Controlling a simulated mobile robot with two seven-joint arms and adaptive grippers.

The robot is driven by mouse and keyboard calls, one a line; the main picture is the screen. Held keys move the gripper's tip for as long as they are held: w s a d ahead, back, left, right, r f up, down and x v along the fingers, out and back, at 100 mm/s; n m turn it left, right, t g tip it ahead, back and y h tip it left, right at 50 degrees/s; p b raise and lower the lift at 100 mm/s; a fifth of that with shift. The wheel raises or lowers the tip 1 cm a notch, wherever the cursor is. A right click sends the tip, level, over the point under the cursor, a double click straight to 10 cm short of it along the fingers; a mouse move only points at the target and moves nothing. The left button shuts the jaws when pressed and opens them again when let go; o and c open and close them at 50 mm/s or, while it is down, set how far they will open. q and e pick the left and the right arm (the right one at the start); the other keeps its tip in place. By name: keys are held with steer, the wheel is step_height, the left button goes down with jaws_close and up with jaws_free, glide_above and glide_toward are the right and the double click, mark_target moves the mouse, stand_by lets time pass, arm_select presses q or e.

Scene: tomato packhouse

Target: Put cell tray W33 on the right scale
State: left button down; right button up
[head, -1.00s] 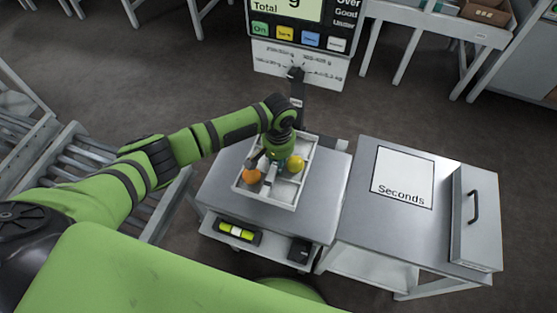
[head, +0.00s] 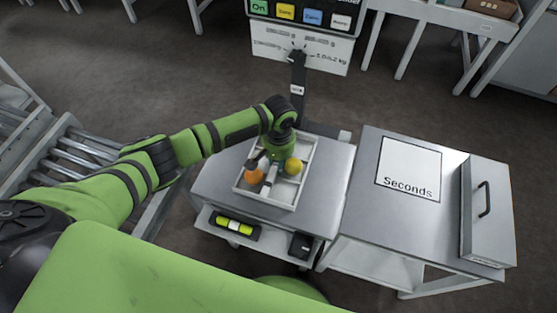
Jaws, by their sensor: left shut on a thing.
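A white cell tray (head: 266,203) with divided cells sits on or just over the grey scale top (head: 325,170) in the middle of the head view. I cannot tell whether it touches the top. An orange fruit (head: 254,172) and a yellow fruit (head: 292,167) lie in its cells. No W33 label can be read. My left gripper (head: 268,181) reaches down into the middle of the tray, between the two fruits, and is shut on the tray's inner part. The wrist hides some cells. My right gripper is not in view.
The scale's display (head: 305,15) stands on a post (head: 297,90) behind the top. To the right is a table with a "Seconds" sheet (head: 409,168) and a grey box with a handle (head: 487,205). A roller conveyor (head: 85,145) is at left. A yellow level (head: 234,226) lies on the lower shelf.

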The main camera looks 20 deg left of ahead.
arm_select(q)
steer(key=shift+f, duration=0.2)
stand_by(0.5)
steer(key=c, duration=0.9)
jaws_free()
steer(key=c, duration=0.3)
steer(key=shift+r, duration=0.1)
step_height(320, 180, up, 7)
steer(key=p, duration=0.8)
